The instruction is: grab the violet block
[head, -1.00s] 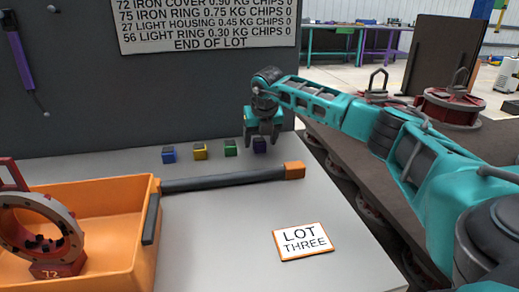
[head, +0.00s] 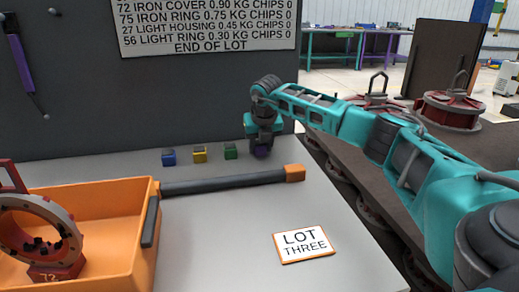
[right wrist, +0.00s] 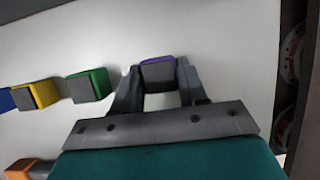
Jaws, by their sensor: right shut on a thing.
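The violet block (right wrist: 158,73) has a dark top and sits between the fingers of my right gripper (right wrist: 157,82) in the right wrist view. The gripper is shut on it. In the head view the right gripper (head: 263,146) is near the back right of the grey table, and a bit of the violet block (head: 262,152) shows under its fingers. I cannot tell whether the block touches the table. My left gripper is not in view.
Green (head: 231,151), yellow (head: 200,154) and blue (head: 168,157) blocks stand in a row to the left of the violet one. A dark bar with an orange end (head: 294,173) lies in front. An orange crate (head: 110,197) holds a red part. A LOT THREE card (head: 304,244) lies at front right.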

